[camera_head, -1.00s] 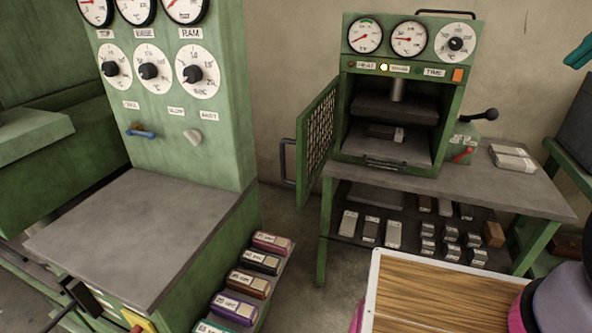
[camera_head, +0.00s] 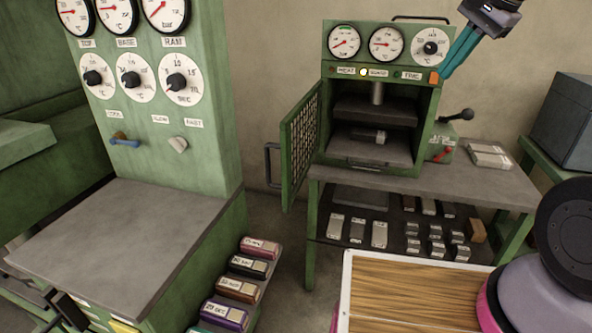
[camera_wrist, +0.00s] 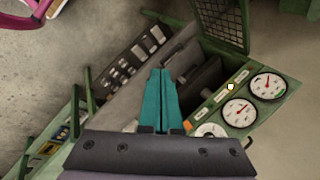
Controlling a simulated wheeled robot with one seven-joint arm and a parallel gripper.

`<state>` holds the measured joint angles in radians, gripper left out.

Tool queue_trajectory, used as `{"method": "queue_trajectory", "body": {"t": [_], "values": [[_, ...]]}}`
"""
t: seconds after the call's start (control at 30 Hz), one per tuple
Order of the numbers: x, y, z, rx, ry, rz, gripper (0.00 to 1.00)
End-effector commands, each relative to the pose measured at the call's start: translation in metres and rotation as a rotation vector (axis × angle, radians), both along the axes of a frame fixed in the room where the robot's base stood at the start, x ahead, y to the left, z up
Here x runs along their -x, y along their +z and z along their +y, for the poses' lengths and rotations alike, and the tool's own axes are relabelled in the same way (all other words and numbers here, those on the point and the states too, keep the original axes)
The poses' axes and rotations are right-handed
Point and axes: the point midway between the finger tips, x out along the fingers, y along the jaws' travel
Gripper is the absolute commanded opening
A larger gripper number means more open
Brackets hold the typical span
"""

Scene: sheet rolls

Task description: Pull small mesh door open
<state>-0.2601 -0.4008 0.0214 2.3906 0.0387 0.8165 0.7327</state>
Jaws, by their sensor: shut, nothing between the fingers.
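The small mesh door (camera_head: 300,147) hangs on the left side of the small green press (camera_head: 385,48) in the head view. It stands swung out from the front, and the chamber behind it shows. A dark bar handle (camera_head: 270,165) sticks out from the door's left edge. The door also shows at the top of the wrist view (camera_wrist: 228,22). My gripper (camera_head: 448,74) has teal fingers, pressed together and empty. In the head view it overlaps the press's upper right corner, apart from the door. It points toward the press in the wrist view (camera_wrist: 161,72).
The press stands on a grey-topped bench (camera_head: 475,180) with metal blocks on its lower shelf. A larger green machine (camera_head: 160,100) stands left, with labelled blocks (camera_head: 240,290) beside it. A lever (camera_head: 458,115) sticks out right of the press. A wood-topped surface (camera_head: 410,290) is in front.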

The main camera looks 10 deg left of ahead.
Motion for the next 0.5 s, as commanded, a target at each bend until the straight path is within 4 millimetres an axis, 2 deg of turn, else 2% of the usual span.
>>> {"method": "queue_trajectory", "body": {"t": [0.1,0.23,0.4,0.5], "values": [[-0.014,-0.03,0.05,-0.067,-0.128,0.144,0.0],[-0.019,-0.07,0.11,-0.12,-0.318,0.306,0.0],[-0.008,-0.124,0.178,-0.139,-0.553,0.469,0.0],[0.001,-0.147,0.203,-0.137,-0.657,0.526,0.0]]}}
